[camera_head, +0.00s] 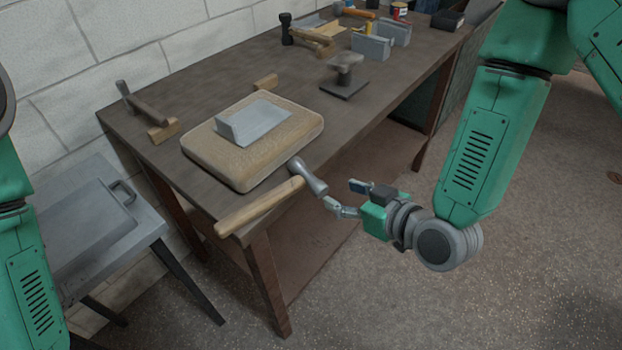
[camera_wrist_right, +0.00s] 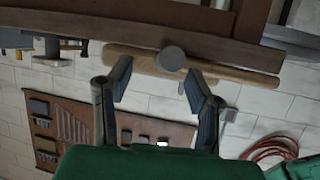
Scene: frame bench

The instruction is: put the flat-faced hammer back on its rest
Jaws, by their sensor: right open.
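A hammer with a grey metal head (camera_head: 308,177) and a pale wooden handle (camera_head: 258,207) lies at the near edge of the bench, partly overhanging it. In the right wrist view its round face (camera_wrist_right: 171,59) and handle (camera_wrist_right: 235,74) show beyond the fingertips. My right gripper (camera_head: 344,196) is open and empty, just off the edge, to the right of the head and apart from it; its two fingers (camera_wrist_right: 157,84) show in the wrist view. A small wooden block (camera_head: 266,82), perhaps a rest, stands behind the pad. My left gripper is out of view.
A tan pad (camera_head: 230,168) carrying a bent grey sheet (camera_head: 253,121) sits beside the hammer. Another hammer (camera_head: 145,105) leans at a wooden block (camera_head: 163,131) on the left. A small anvil-like stake (camera_head: 345,75) and several tools stand farther back. A side table (camera_head: 70,270) is at left.

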